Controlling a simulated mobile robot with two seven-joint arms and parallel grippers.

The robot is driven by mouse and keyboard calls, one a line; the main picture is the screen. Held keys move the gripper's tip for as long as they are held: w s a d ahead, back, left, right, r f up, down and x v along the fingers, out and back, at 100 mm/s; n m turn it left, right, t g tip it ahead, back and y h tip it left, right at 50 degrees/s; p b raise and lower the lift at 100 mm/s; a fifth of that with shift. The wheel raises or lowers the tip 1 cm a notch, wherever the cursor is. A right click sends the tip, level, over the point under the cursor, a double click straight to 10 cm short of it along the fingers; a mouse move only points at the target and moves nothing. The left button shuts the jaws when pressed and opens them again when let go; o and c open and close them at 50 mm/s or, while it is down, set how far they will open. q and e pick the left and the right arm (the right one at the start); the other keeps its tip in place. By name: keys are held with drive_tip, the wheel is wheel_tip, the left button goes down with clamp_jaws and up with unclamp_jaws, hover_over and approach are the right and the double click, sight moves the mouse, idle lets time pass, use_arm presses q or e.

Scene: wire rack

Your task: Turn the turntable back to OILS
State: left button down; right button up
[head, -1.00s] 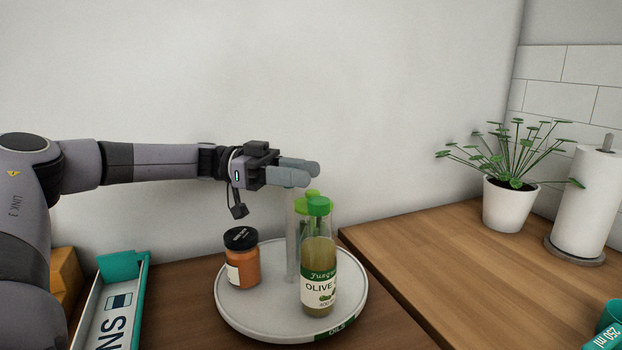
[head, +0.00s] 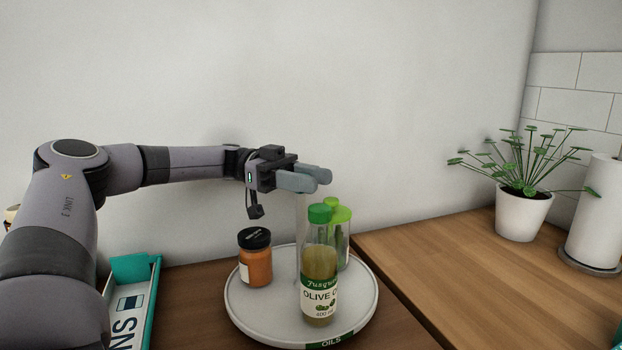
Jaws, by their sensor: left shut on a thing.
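The round white turntable (head: 250,318) stands on the brown wooden surface. Its green OILS label (head: 331,341) is on the front rim, right of centre. A pale upright post (head: 301,215) rises from the turntable's middle. My right gripper is not in view.
A teal-edged tray (head: 135,268) lies left of the turntable, partly behind my left arm. On the raised wooden counter (head: 430,260) at right stand a potted plant (head: 522,212) and a paper towel roll (head: 595,215). The counter's near-left part is clear.

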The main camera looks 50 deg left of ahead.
use_arm(q)
drive_tip(key=shift+r, duration=0.25)
drive_tip(key=c, duration=0.7)
unclamp_jaws()
drive_tip(key=shift+f, duration=0.1)
wheel_tip(320, 180, up, 20)
drive_tip(key=shift+r+p, duration=0.1)
drive_tip(key=shift+p, duration=0.95)
